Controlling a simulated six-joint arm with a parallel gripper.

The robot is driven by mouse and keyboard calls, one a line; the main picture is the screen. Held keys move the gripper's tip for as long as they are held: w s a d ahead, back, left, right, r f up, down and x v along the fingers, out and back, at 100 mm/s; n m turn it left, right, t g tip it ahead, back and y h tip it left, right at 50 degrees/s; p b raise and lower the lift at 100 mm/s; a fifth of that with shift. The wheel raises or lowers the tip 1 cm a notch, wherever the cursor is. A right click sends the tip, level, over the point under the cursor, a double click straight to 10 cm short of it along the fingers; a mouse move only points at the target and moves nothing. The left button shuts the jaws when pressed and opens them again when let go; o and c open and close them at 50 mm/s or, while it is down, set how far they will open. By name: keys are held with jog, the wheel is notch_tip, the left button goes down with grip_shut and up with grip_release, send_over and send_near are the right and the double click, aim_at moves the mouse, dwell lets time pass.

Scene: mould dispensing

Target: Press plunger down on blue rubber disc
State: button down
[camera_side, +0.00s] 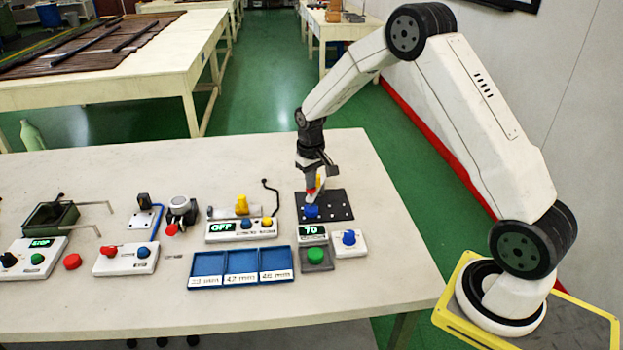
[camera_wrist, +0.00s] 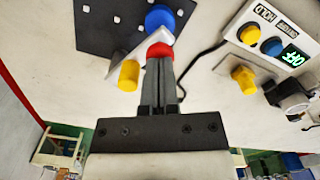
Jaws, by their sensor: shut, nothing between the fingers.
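The blue rubber disc (camera_side: 311,212) sits on a black plate with white spots (camera_side: 339,204); it also shows in the wrist view (camera_wrist: 160,18). My gripper (camera_side: 313,180) is above it, pointing down. In the wrist view my gripper (camera_wrist: 160,62) is shut, with no gap between its fingers. A red cap (camera_wrist: 160,49), perhaps the plunger's, lies at the fingertips, close to the disc. A white pointed piece (camera_wrist: 147,53) and a yellow cylinder (camera_wrist: 128,76) are beside it. Whether the red cap touches the fingers or the disc I cannot tell.
In front of the black plate are a "70" display (camera_side: 313,233), a green button (camera_side: 316,254) and a blue knob (camera_side: 348,238). A panel reading OFF (camera_side: 222,229) and blue bins (camera_side: 207,263) lie to the left. The table's right side is clear.

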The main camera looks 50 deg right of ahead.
notch_tip(320, 180, up, 11)
jog(key=shift+r, duration=0.2)
dwell(1.5)
jog(key=s+a+f+n+t, duration=0.1)
jog(key=s+a+f, duration=0.1)
jog(key=s+a, duration=0.4)
jog(key=s+a+f+n+t, duration=0.1)
jog(key=s+a+f+n, duration=0.1)
jog(key=s+a, duration=0.5)
jog(key=s+f, duration=0.1)
jog(key=s, duration=0.5)
jog(key=shift+s+t, duration=0.3)
